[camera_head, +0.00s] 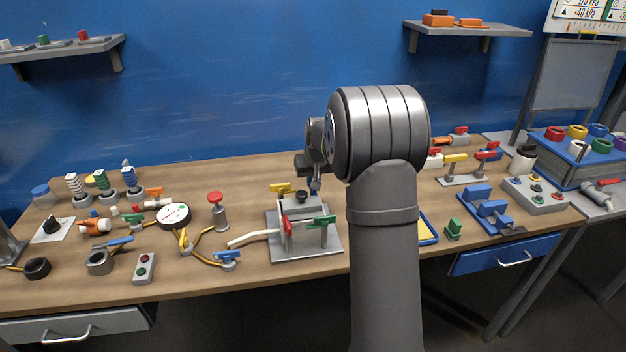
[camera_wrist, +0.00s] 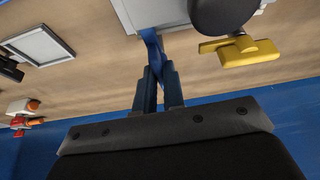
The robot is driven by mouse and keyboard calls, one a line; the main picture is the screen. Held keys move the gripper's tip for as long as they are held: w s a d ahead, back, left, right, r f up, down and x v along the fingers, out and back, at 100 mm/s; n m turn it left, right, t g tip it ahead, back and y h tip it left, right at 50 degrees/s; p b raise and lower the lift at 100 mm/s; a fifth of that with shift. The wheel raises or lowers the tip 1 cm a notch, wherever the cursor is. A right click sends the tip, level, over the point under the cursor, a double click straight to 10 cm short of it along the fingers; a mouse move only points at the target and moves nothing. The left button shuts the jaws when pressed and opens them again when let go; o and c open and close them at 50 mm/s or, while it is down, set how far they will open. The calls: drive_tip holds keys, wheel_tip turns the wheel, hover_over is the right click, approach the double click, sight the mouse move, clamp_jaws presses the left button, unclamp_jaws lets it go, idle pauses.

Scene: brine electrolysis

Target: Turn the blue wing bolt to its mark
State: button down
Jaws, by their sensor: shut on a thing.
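My gripper (camera_wrist: 158,75) is shut on the blue wing bolt (camera_wrist: 151,40), a thin blue piece between the fingertips in the wrist view. The bolt sits at the side of a pale grey block (camera_wrist: 145,13). I cannot make out its mark in either view. In the head view my gripper (camera_head: 316,184) points down at the back of the grey apparatus (camera_head: 328,246). My own wrist and the apparatus hide the bolt there.
Beside the bolt are a dark round knob (camera_wrist: 225,12) and a yellow-handled valve (camera_wrist: 240,50). A green-handled valve (camera_head: 320,222) is on the apparatus front. A red-topped post (camera_head: 219,212) and a gauge (camera_head: 174,216) stand to the left. A blue stepped block (camera_head: 486,208) stands right.

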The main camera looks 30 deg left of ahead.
drive_tip(key=shift+m, duration=0.4)
drive_tip(key=c, duration=1.5)
unclamp_jaws()
drive_tip(key=v, duration=1.7)
drive_tip(key=shift+s+a+r, duration=0.1)
drive_tip(key=shift+s+r, duration=0.1)
drive_tip(key=shift+s, duration=0.05)
drive_tip(key=x, duration=1.7)
drive_tip(key=shift+w+f, duration=0.2)
drive_tip(key=shift+w, duration=0.05)
